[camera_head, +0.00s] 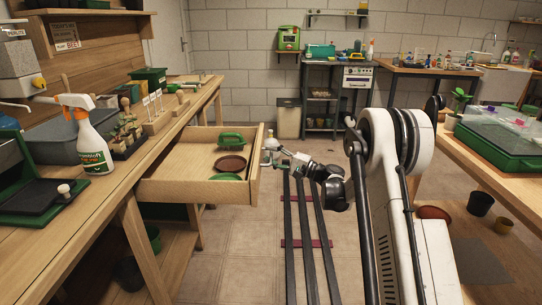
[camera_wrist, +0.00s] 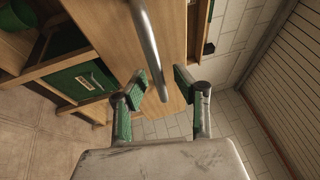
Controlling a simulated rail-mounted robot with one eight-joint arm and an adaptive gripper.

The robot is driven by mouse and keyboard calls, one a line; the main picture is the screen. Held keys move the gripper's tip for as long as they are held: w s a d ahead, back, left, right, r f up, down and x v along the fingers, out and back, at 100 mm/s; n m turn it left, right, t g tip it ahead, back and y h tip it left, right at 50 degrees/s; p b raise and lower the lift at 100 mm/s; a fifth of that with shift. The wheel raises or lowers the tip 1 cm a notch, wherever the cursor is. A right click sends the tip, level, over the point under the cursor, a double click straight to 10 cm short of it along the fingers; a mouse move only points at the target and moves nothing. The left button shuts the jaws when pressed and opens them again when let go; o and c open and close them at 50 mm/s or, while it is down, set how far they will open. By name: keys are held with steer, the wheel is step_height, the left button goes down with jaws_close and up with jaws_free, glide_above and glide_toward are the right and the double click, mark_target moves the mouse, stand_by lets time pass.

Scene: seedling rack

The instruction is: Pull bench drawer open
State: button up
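The bench drawer (camera_head: 222,190) is pulled out from the left workbench, with its inside showing in the head view. In it lie a green object (camera_head: 231,138), a brown saucer (camera_head: 230,164) and a green dish (camera_head: 226,177). My gripper (camera_head: 270,150) is just beyond the drawer's front panel, on its right. In the wrist view, a curved metal bar handle (camera_wrist: 149,45) runs across a wooden panel (camera_wrist: 105,30) and passes between the two green-padded fingers of my gripper (camera_wrist: 158,83). The fingers stand apart, with gaps showing on both sides of the bar.
The left workbench (camera_head: 92,205) carries a spray bottle (camera_head: 92,145) and seedling tools. A right bench (camera_head: 495,185) holds a green tray with a clear lid (camera_head: 500,140).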

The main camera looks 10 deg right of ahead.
steer(key=v, duration=1.2)
steer(key=s+a+r+n+g+h, duration=0.2)
steer(key=s+a+r+h, duration=0.1)
steer(key=s+a+r, duration=0.3)
steer(key=s+a+r+n+g+h, duration=0.1)
steer(key=s+a+r+g+h, duration=0.3)
steer(key=s+a, duration=0.45)
steer(key=s+d+f+n+h, duration=0.1)
steer(key=s+n+h, duration=0.25)
steer(key=s, duration=1.15)
steer(key=s+d+f+n+h, duration=0.15)
steer(key=s+h, duration=0.35)
steer(key=s, duration=0.9)
step_height(320, 180, up, 17)
steer(key=p, duration=1.7)
steer(key=shift+s+a+n+t, duration=0.2)
steer(key=shift+s+n+t, duration=0.05)
steer(key=shift+n+t, duration=0.05)
steer(key=shift+f, duration=0.15)
